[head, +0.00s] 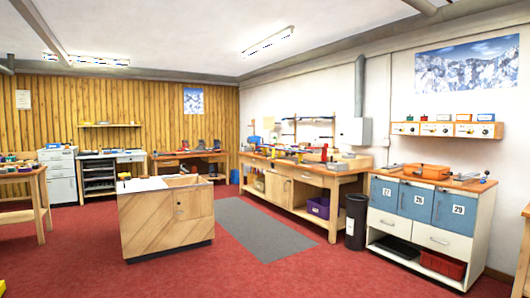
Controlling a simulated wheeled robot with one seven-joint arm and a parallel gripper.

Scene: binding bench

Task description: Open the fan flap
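No part of my gripper shows in the head view. I cannot make out a thing that is clearly the fan flap. A light grey box (354,131) is fixed on the white right wall, above the long wooden workbench (312,177). A grey vertical duct (360,88) runs down the wall to this box. The box's front looks closed, but it is too small to tell whether it has a flap.
A wooden island cabinet (165,222) stands on the red carpet at centre left. A grey mat (262,228) lies between it and the workbench. A black bin (356,220) and a blue-doored cabinet (429,203) stand at right.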

